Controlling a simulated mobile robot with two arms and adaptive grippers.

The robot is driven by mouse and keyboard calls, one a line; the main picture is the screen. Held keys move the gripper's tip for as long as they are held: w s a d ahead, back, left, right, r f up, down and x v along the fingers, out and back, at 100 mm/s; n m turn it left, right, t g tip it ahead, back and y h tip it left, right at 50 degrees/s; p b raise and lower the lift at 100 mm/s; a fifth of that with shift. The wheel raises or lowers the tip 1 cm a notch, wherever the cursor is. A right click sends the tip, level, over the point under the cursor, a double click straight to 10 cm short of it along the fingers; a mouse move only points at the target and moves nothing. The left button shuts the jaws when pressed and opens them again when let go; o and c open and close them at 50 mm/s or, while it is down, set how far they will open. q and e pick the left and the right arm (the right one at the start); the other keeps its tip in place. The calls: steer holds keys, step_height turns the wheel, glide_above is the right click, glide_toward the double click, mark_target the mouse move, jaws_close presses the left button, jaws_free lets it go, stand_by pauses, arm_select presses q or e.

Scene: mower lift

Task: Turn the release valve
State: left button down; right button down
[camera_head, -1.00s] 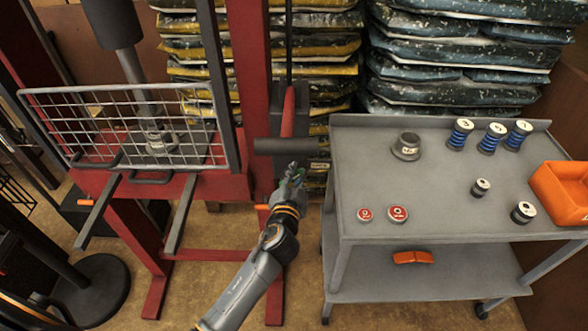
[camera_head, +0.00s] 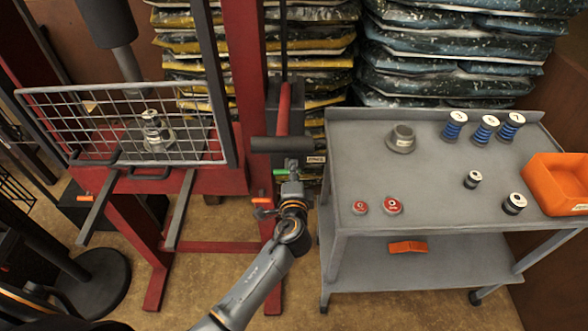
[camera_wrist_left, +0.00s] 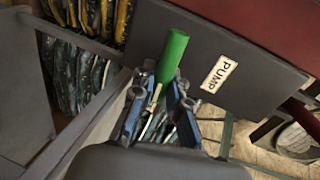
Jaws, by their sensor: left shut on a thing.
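The pump box (camera_head: 288,130), marked PUMP, stands on the red press frame, and its label also shows in the left wrist view (camera_wrist_left: 219,74). A green bar (camera_wrist_left: 173,52), which looks like the release valve's handle, sits low by the pump; in the head view only a small piece (camera_head: 279,172) shows. My left gripper (camera_head: 291,168) is just below the pump's dark handle bar. In the left wrist view its blue-sided fingers (camera_wrist_left: 158,98) are shut around the bar's near end; the exact contact is partly hidden. My right gripper is not in view.
The red press (camera_head: 249,90) has a wire mesh guard (camera_head: 60,112) at left. A grey cart (camera_head: 440,185) stands close on the right, with weights, springs and an orange bin (camera_head: 556,184). Stacked bags (camera_head: 450,70) are behind. Some floor is clear below the press.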

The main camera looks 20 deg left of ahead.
arm_select(q)
steer(key=shift+f, duration=0.25)
stand_by(0.3)
steer(key=c, duration=1.3)
jaws_free()
steer(key=shift+r, duration=0.15)
steer(key=shift+s, duration=0.15)
steer(key=v, duration=1.1)
steer(key=shift+s+d, duration=0.2)
steer(key=shift+s, duration=0.2)
